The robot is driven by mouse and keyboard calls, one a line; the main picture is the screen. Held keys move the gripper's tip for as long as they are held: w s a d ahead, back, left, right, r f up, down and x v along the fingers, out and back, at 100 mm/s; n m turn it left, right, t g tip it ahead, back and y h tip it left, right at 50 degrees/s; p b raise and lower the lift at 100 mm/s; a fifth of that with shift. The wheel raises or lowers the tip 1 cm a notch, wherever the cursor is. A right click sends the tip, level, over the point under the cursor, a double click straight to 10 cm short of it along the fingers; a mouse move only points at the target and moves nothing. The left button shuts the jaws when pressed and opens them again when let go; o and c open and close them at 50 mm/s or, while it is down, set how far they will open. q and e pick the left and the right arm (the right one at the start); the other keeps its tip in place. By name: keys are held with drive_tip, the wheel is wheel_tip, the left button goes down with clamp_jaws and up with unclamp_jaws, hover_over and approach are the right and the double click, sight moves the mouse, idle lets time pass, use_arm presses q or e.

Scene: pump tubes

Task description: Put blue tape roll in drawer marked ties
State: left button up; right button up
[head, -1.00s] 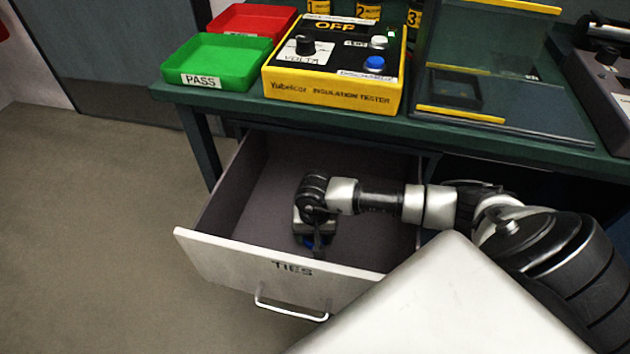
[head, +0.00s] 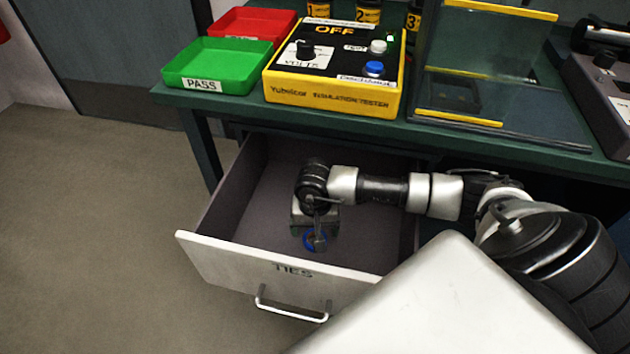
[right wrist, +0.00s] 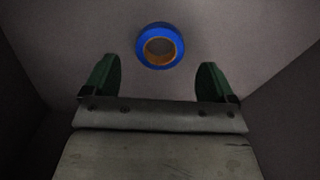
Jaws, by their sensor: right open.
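The blue tape roll (head: 310,241) lies inside the open drawer marked TIES (head: 228,262), partly hidden by my right gripper in the head view. In the right wrist view the whole roll (right wrist: 159,46) shows, blue with an orange-brown core, on the drawer floor (right wrist: 235,40). My right gripper (head: 317,238) is inside the drawer, over the roll. In the right wrist view its two green fingers (right wrist: 157,78) are apart, with nothing between them, and the roll shows just beyond the fingertips, clear of both. My left gripper is in neither view.
The green PASS tray (head: 218,65), a red tray (head: 252,23) and the yellow insulation tester (head: 334,95) stand on the bench above the drawer. A clear shield (head: 490,45) stands to their right. The drawer's left part is bare.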

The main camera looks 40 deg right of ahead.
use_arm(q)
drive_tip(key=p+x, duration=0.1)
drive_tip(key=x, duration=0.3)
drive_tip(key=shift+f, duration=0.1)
use_arm(e)
wheel_tip(320, 180, up, 8)
